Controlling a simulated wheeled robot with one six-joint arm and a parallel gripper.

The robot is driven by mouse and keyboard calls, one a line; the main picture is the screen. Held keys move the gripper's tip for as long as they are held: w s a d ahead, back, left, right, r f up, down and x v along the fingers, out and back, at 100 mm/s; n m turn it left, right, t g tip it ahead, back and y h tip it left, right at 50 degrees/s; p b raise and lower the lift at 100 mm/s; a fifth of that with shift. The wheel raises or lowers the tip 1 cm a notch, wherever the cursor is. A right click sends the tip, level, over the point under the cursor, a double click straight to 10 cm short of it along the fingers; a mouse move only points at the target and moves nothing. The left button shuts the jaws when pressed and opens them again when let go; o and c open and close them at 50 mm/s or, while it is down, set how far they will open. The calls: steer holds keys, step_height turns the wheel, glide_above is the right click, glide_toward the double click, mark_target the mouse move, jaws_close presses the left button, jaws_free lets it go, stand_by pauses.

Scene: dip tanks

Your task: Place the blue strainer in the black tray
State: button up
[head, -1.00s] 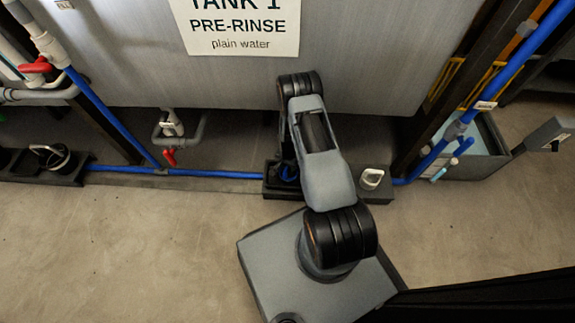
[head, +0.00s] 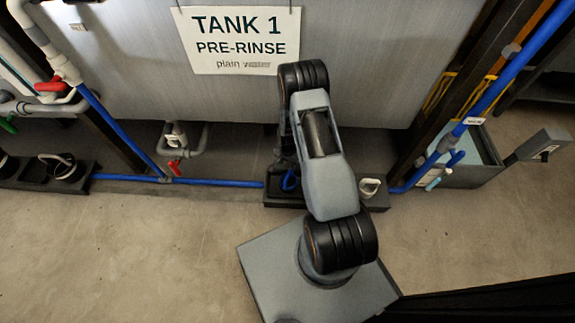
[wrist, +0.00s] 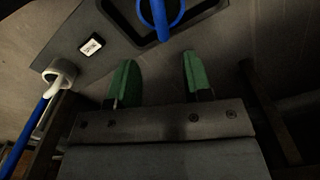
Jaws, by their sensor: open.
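The tray (head: 282,201) stands on the floor side of the tank in the head view. My gripper (wrist: 155,70) is open, with two green fingers apart and nothing between them. The strainer's handle end lies just beyond the fingertips, between their lines, and looks apart from them.
A pale cup-like item with a handle (head: 370,187) stands at the block's right end; a similar pale item (wrist: 60,75) shows at left in the wrist view. A blue pipe (head: 220,182) runs along the floor. Tank 1 (head: 150,90) is behind. Floor in front is clear.

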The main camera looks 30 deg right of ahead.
steer(key=s+a+r+n+t, duration=0.1)
steer(key=a+r+n, duration=0.1)
steer(key=r, duration=1)
steer(key=a+r+n, duration=0.3)
steer(key=r, duration=0.9)
steer(key=s+a+r+n+t, duration=0.1)
steer(key=s+a+r+n, duration=0.1)
steer(key=s+r, duration=0.5)
steer(key=s+a+r+n, duration=0.2)
steer(key=s+r+n, duration=0.1)
steer(key=s+r, duration=0.4)
steer(key=shift+s+a+r+t, duration=0.3)
steer(key=shift+s+r+t, duration=0.1)
steer(key=shift+s, duration=0.1)
